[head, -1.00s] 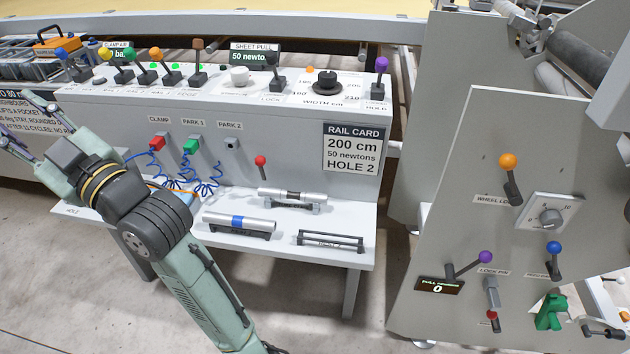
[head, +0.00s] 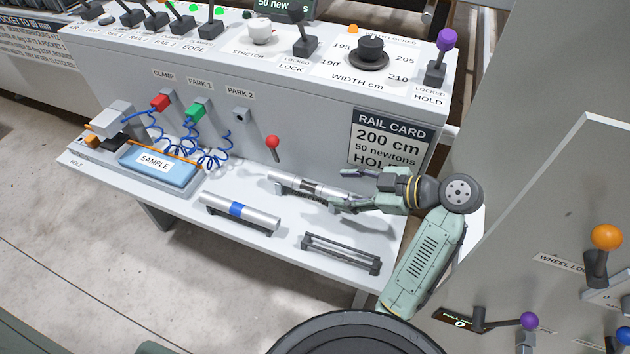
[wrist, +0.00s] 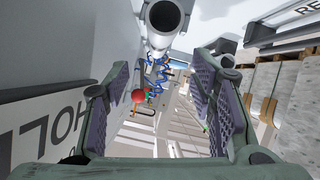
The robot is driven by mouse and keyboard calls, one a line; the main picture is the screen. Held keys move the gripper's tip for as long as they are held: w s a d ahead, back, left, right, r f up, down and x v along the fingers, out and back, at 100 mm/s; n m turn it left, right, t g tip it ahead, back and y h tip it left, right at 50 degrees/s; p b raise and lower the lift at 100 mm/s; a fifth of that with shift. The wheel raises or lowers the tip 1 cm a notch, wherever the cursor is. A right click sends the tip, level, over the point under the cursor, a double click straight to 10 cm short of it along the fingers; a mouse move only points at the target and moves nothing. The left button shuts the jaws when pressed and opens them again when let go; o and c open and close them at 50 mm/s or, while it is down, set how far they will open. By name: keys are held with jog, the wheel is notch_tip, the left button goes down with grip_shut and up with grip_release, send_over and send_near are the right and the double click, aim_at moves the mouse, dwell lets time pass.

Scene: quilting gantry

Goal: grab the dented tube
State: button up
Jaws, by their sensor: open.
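Two silvery tubes lie in dark cradles on the grey shelf (head: 185,228). The rear tube (head: 290,183) has a darker middle section; the front tube (head: 257,219) has a blue band. No dent can be made out clearly on either. My gripper (head: 342,190) is at the right end of the rear tube, fingers pointing left along it. In the wrist view the fingers of my gripper (wrist: 155,78) are spread with nothing between them. One tube (wrist: 158,40) shows end-on at the top there, its open end facing the camera. I cannot tell whether the fingers touch it.
An empty dark cradle (head: 341,255) stands at the shelf's front right. A red-knobbed lever (head: 273,144) rises behind the rear tube. A blue sample block (head: 158,167) and coiled blue leads are at left. The rail card panel (head: 388,137) stands close behind my gripper.

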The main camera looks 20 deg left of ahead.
aim_at(316, 186)
jog(key=x, duration=0.4)
jog(key=shift+s+a, duration=0.1)
jog(key=shift+a, duration=0.15)
jog(key=p+x, duration=0.2)
jog(key=x, duration=0.3)
jog(key=shift+f, duration=0.2)
jog(key=shift+c, duration=0.2)
grip_shut()
